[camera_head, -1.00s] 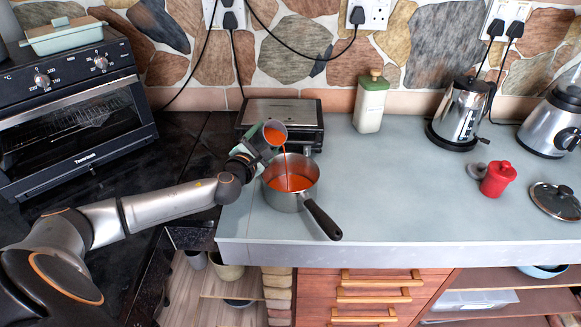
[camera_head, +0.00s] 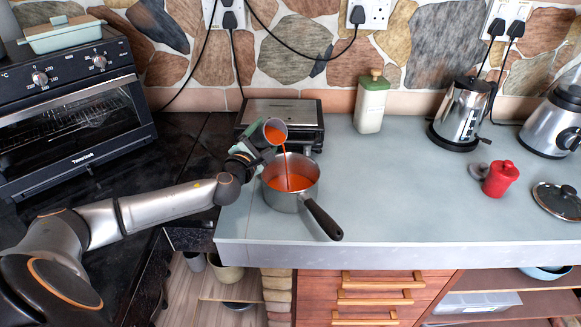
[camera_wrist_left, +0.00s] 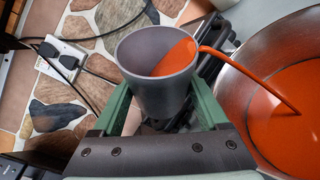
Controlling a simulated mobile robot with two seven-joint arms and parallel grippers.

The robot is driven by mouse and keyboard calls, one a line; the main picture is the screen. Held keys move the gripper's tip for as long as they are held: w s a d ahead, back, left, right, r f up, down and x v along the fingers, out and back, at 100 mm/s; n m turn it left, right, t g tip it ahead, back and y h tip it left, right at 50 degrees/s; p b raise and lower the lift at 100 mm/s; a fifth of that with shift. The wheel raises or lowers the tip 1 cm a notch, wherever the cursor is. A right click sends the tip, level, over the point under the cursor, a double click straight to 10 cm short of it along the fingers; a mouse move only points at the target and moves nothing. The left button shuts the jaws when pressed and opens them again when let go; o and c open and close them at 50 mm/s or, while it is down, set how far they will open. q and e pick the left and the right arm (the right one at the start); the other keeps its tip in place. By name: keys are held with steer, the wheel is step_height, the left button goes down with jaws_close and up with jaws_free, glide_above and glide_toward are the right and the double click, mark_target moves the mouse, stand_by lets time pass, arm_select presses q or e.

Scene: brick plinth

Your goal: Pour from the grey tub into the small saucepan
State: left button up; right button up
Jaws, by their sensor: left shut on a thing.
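My left gripper (camera_head: 262,143) is shut on the grey tub (camera_head: 276,126), tilted above the saucepan. In the left wrist view the grey tub (camera_wrist_left: 162,92) sits between the green fingers of my left gripper (camera_wrist_left: 165,115), with orange-red liquid inside. A thin stream of the liquid runs from its lip down into the small saucepan (camera_head: 290,198). The saucepan stands on the grey counter with its black handle pointing front right, and orange liquid covers its bottom. The saucepan (camera_wrist_left: 232,95) also shows at the right of the left wrist view. My right gripper is not in view.
A black and silver appliance (camera_head: 283,116) stands just behind the saucepan. The counter's (camera_head: 400,200) middle is clear. An oven (camera_head: 75,110) stands at left.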

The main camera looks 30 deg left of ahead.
mark_target(280, 121)
arm_select(q)
steer(key=shift+r+m+t+b, duration=0.45)
steer(key=shift+m+b, duration=0.35)
steer(key=shift+b, duration=0.3)
steer(key=shift+f+b, duration=0.1)
steer(key=shift+b, duration=0.25)
steer(key=shift+d+f+m+t+b, duration=0.1)
steer(key=shift+f+m+t+b, duration=0.2)
steer(key=shift+m+b, duration=0.8)
steer(key=shift+s+d+r+m+t+b, duration=0.15)
steer(key=shift+d+r+m+t+b, duration=0.15)
steer(key=shift+d+b, duration=0.25)
steer(key=shift+s+d+r+m+t+b, duration=0.1)
steer(key=shift+d+r+m+t+b, duration=0.1)
steer(key=shift+d+m+b, duration=0.3)
stand_by(0.5)
steer(key=shift+d+r+m+t, duration=0.1)
steer(key=shift+r+m+t, duration=0.35)
steer(key=shift+m, duration=0.45)
stand_by(0.7)
steer(key=shift+s+d+r+m+t+h, duration=0.15)
steer(key=shift+r+m+t+h, duration=0.1)
steer(key=shift+m, duration=0.4)
steer(key=shift+w+d+r+m+t+h, duration=0.1)
steer(key=shift+d+r+m+t+h, duration=0.15)
steer(key=shift+m, duration=0.35)
steer(key=shift+s+d+r+m+t+h, duration=0.1)
steer(key=shift+m+h, duration=0.2)
steer(key=shift+m, duration=0.35)
stand_by(0.4)
